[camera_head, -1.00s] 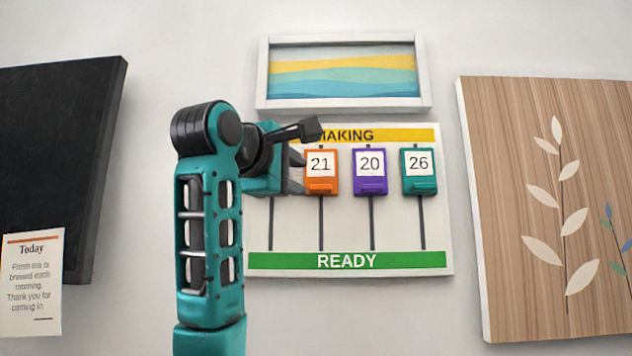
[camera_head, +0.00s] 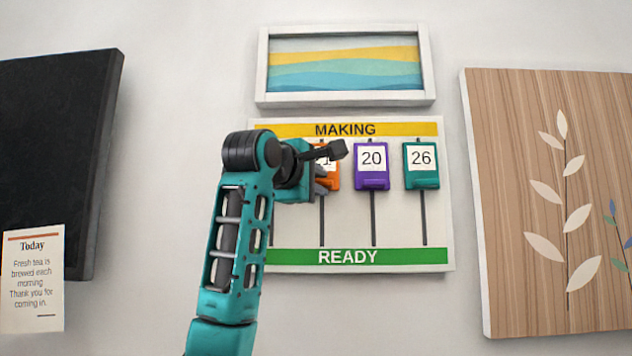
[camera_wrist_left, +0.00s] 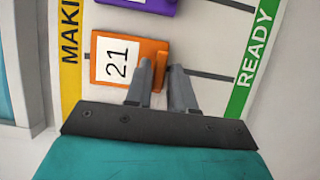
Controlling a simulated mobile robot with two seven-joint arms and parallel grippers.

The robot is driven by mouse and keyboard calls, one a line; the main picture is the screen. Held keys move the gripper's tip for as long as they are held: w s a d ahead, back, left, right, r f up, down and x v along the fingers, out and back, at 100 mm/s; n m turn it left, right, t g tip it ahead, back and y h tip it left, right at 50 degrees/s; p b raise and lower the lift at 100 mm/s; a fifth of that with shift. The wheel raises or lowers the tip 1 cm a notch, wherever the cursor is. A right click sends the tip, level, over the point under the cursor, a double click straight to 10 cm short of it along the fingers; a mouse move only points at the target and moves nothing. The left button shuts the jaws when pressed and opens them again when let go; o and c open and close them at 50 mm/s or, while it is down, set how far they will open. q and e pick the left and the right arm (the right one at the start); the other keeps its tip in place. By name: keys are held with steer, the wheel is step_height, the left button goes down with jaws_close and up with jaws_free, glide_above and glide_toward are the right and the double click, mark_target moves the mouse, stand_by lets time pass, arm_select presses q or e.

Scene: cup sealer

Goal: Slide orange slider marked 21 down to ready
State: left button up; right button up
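The orange slider marked 21 (camera_head: 333,180) is at the top of its slot, level with its neighbours under the yellow MAKING band (camera_head: 400,130). My left arm partly hides it there. It shows clearly in the left wrist view (camera_wrist_left: 105,80). My left gripper (camera_head: 321,180) is at the slider's lower part. The green READY band (camera_head: 400,257) is at the bottom of the board. My right gripper is out of view.
The purple slider 20 (camera_head: 371,180) and teal slider 26 (camera_head: 421,180) are close on the right. A framed picture (camera_head: 343,68) hangs above. The slot below the orange slider (camera_head: 322,225) is clear. A wooden panel (camera_head: 510,200) hangs right; a dark panel (camera_head: 50,160) left.

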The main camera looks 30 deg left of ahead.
arm_select(q)
jaws_close()
stand_by(1.1)
